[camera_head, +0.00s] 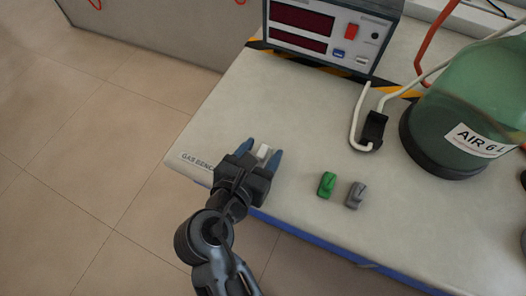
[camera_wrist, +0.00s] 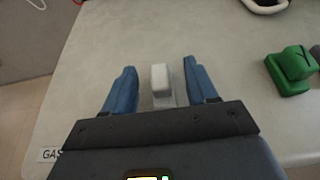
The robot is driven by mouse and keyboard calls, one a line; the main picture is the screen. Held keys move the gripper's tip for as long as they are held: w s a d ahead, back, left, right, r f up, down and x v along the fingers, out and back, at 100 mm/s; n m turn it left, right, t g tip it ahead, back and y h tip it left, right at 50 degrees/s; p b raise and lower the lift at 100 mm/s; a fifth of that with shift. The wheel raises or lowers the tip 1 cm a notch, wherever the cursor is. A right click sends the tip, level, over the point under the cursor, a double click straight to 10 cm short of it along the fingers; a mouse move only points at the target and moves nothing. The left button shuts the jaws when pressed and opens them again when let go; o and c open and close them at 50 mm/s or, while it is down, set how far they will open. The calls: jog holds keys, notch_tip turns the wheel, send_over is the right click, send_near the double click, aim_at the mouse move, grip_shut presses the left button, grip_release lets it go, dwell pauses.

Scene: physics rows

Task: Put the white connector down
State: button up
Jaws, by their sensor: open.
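The white connector (camera_head: 263,152) is at the front left of the grey bench top (camera_head: 310,120), between the two blue fingers of my gripper (camera_head: 263,153). In the wrist view the white connector (camera_wrist: 161,84) stands between the fingers of my gripper (camera_wrist: 158,80), with a gap on each side. My gripper is open and does not touch the connector's sides. The connector appears to rest on the bench; its lower near end is partly hidden by my gripper body.
A green connector (camera_head: 327,184) and a grey connector (camera_head: 355,195) lie to the right. A black holder (camera_head: 373,130) with a white hose and a green air bottle (camera_head: 460,110) stand further right. A display unit (camera_head: 330,35) is at the back. The bench's left edge is close by.

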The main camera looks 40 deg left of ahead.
jog(key=shift+w+a+f, duration=0.15)
jog(key=shift+w+f, duration=0.05)
jog(key=shift+w, duration=0.25)
grip_shut()
jog(key=shift+r, duration=0.1)
